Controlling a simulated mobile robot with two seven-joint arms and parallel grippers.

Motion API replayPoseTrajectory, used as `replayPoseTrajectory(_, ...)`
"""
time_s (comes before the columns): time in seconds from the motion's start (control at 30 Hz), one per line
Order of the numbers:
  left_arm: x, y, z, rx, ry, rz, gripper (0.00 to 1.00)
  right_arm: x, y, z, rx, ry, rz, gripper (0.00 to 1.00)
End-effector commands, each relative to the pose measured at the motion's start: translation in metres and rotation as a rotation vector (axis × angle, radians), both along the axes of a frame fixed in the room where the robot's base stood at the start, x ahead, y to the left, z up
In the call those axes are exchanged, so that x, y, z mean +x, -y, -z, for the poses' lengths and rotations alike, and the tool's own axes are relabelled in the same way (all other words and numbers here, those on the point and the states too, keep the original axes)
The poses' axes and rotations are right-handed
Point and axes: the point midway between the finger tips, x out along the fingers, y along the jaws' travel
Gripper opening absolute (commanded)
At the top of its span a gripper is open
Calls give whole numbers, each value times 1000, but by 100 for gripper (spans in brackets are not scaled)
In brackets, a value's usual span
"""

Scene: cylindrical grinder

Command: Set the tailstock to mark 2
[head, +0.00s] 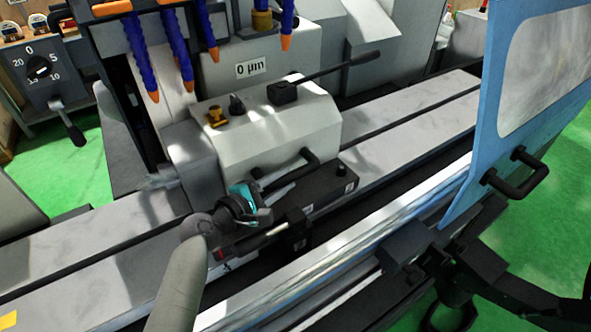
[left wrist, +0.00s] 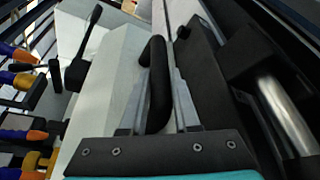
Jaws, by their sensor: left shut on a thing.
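The tailstock (head: 270,130) is a light grey block on the machine's pale bed, with a black lever (head: 325,78) on top. It also shows in the left wrist view (left wrist: 105,85), at the left of the fingers. A black bar handle (left wrist: 156,85) sticks out from its front side; it shows in the head view too (head: 308,157). My left gripper (head: 292,174) is shut on this handle, with one finger on each side of it. I cannot make out a readable mark 2 in either view. My right gripper is not clearly seen.
A black box (head: 333,185) with small white labels lies along the tailstock's front. Blue coolant hoses (head: 175,50) with orange tips hang at the upper left. A blue door (head: 525,90) with a black handle stands at right. The pale bed (head: 420,120) is clear right of the tailstock.

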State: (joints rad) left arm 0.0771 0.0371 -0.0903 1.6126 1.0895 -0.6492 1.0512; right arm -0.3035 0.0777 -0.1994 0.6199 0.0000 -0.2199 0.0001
Motion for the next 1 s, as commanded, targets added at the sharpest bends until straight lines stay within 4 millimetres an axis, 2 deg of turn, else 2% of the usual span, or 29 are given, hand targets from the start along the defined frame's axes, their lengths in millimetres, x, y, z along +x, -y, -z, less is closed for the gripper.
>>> replayPoseTrajectory(0.03, -7, -18, 5, 15, -8, -13, 0, -3, -8, -2, 11, -4, 2, 50)
replayPoseTrajectory(0.17, -25, -45, 6, 16, -8, -12, 0, -4, -17, -3, 22, -6, 1, 50)
replayPoseTrajectory(0.4, -52, -84, 6, 14, -7, -12, 0, 3, 5, 0, -7, 3, -2, 50)
replayPoseTrajectory(0.7, -63, -102, 5, 11, -7, -13, 0, 6, 11, 1, -14, 8, -1, 50)
replayPoseTrajectory(1.0, -63, -102, 5, 10, -6, -14, 0, 4, -2, 1, 3, 5, 2, 50)
